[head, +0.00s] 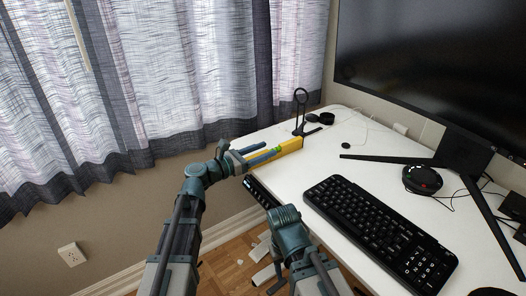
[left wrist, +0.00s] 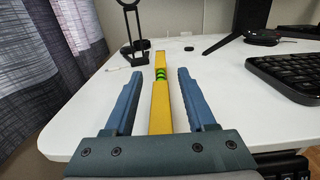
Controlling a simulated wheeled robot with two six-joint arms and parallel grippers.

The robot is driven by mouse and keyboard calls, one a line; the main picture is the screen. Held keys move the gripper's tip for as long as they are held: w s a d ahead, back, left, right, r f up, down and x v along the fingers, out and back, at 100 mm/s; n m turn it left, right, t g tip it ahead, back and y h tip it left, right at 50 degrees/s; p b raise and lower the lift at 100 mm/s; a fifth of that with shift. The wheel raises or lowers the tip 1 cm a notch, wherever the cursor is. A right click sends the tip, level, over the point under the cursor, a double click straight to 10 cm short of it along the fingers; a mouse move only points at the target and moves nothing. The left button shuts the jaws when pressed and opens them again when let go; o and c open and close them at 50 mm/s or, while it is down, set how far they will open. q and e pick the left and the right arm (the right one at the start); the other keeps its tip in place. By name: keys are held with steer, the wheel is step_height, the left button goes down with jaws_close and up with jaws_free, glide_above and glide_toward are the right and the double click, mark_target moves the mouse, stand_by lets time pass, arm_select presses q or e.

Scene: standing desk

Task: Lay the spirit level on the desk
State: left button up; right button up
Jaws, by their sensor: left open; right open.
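The spirit level is a long yellow bar with a green vial (head: 290,147). It lies at the desk's (head: 325,155) left edge in the head view. In the left wrist view the level (left wrist: 160,92) runs lengthwise between the two blue fingers. My left gripper (head: 262,154) is open around the level, with a gap on each side in the left wrist view (left wrist: 155,85). The near end of the level is close to the gripper's palm. My right arm's end (head: 288,222) is low, in front of the desk edge; its fingers are hard to make out.
A black stand with a ring (head: 300,112) is just beyond the level's far end. A black keyboard (head: 380,230), a round black device (head: 422,178) and the monitor stand (head: 465,150) occupy the right. White desktop between level and keyboard is clear. Curtains (head: 150,80) hang at left.

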arm_select(q)
steer(key=shift+r+p, duration=0.25)
steer(key=shift+p, duration=0.05)
steer(key=shift+r+p, duration=0.5)
steer(key=v, duration=1.2)
steer(key=shift+a+f, duration=0.1)
steer(key=shift+f, duration=0.05)
